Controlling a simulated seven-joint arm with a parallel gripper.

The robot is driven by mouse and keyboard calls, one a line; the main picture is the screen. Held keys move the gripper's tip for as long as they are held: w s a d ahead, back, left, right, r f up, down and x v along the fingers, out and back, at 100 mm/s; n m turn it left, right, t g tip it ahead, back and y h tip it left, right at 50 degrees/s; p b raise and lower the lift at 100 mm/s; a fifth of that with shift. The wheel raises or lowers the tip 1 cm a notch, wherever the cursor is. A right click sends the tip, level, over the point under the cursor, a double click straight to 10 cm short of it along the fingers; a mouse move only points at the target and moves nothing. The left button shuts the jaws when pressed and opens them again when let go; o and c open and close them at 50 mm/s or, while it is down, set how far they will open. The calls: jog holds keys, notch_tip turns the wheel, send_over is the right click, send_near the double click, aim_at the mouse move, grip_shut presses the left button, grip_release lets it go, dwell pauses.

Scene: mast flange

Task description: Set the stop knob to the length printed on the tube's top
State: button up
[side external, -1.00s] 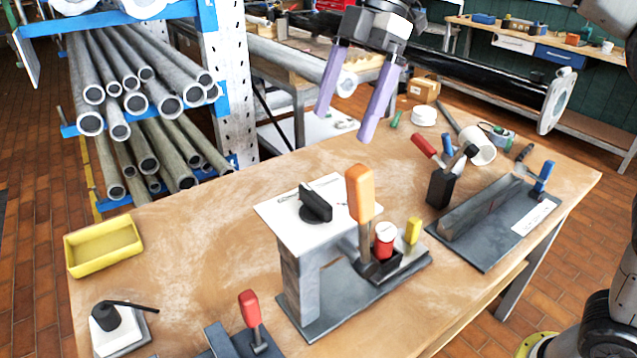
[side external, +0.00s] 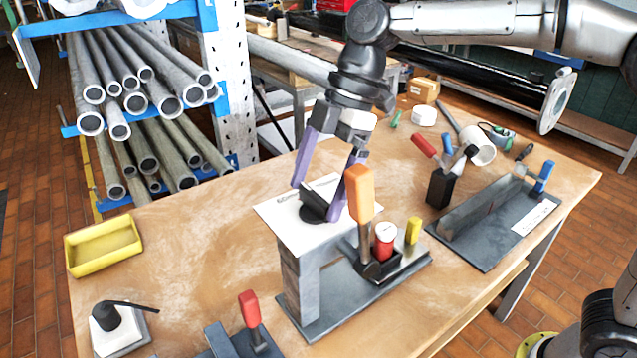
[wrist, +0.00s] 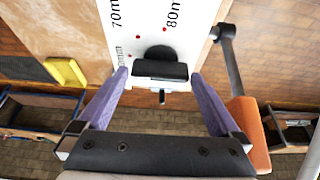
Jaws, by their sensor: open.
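The black stop knob (side external: 316,208) sits on a white dial plate (side external: 275,212) on top of a grey stand. My gripper (side external: 316,202) is open and points down over the plate. In the wrist view the knob (wrist: 160,70) lies between the two purple fingers, with a gap on each side. The dial plate (wrist: 135,25) shows "70m" and "80m" labels, cut off or partly hidden, and red dots. I cannot tell which mark the knob points to. A red tube (side external: 384,248) with a white top stands upright in a black holder right of the plate; its print is unreadable.
An orange-handled toggle clamp (side external: 359,192) rises close to my right finger. A yellow block (side external: 413,230) stands beside the tube. A yellow tray (side external: 104,247) lies at the left. A second fixture with a blue clamp (side external: 543,178) is at the right.

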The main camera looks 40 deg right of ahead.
jog(key=c, duration=1.1)
jog(key=shift+o, duration=0.2)
jog(key=shift+m, duration=0.3)
jog(key=m+t, duration=0.1)
jog(key=m, duration=0.2)
jog(key=shift+s+m+t, duration=0.15)
jog(key=shift+m+t, duration=0.15)
jog(key=shift+m+t+h, duration=0.5)
jog(key=shift+m+t, duration=0.3)
jog(key=shift+m, duration=1.4)
jog(key=o, duration=1.1)
jog(key=shift+c, duration=0.2)
